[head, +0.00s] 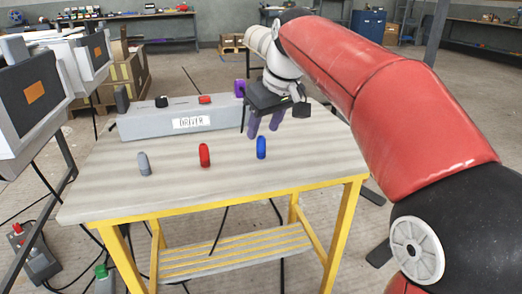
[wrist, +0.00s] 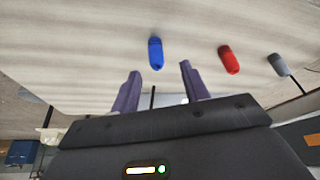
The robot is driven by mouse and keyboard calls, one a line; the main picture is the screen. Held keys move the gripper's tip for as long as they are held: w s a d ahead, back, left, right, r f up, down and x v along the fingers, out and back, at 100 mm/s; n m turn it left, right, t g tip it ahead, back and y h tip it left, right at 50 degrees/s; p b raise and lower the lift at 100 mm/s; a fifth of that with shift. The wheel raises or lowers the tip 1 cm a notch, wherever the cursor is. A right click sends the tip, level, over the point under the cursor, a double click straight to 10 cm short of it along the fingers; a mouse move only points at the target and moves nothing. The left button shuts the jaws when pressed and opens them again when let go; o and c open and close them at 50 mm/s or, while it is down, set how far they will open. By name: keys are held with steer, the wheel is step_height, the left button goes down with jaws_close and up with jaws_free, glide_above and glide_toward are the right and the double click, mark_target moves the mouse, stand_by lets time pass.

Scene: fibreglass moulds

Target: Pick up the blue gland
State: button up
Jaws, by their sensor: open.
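My gripper (head: 264,133) is above the table, behind and above the blue gland. Its two purple fingers are spread with nothing between them; they also show in the wrist view (wrist: 160,70).
A red gland (head: 205,155) and a grey gland (head: 144,164) stand to the left on the table (head: 190,185). A grey box labelled DRIVER (head: 150,122) sits along the back. The tabletop around the blue gland is clear.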

mark_target(261, 137)
steer(key=b+x, duration=0.1)
steer(key=x, duration=0.3)
steer(key=shift+w+f, duration=0.3)
steer(key=shift+f, duration=0.05)
steer(key=shift+d, duration=0.1)
steer(key=shift+c, duration=0.4)
jaws_close()
